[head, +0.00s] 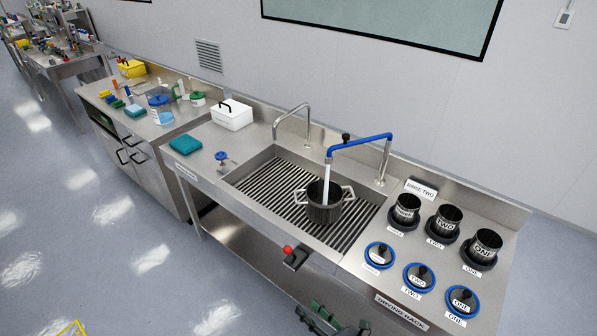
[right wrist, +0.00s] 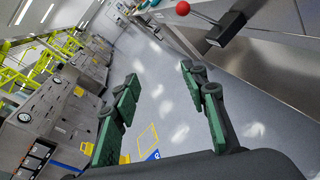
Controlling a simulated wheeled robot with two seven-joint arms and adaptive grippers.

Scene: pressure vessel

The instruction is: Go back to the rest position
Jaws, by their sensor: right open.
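My right gripper (head: 332,322) shows at the bottom edge of the head view, in front of the sink bench and partly cut off by the frame. In the right wrist view its green fingers (right wrist: 160,90) are spread wide with only floor between them; it is empty. A lever with a red knob (head: 288,250) sticks out from the bench front, a little above and left of this gripper; the red knob also shows in the right wrist view (right wrist: 183,8), beyond the fingers and apart from them. My left gripper is in neither view.
A dark pot (head: 324,212) stands in the sink (head: 260,187) under a blue tap (head: 360,140), with a pale stream reaching into it. Labelled black vessels (head: 443,222) and blue-rimmed lids (head: 419,277) stand at right. A teal cloth (head: 186,145) lies at left. The floor (head: 110,250) is clear.

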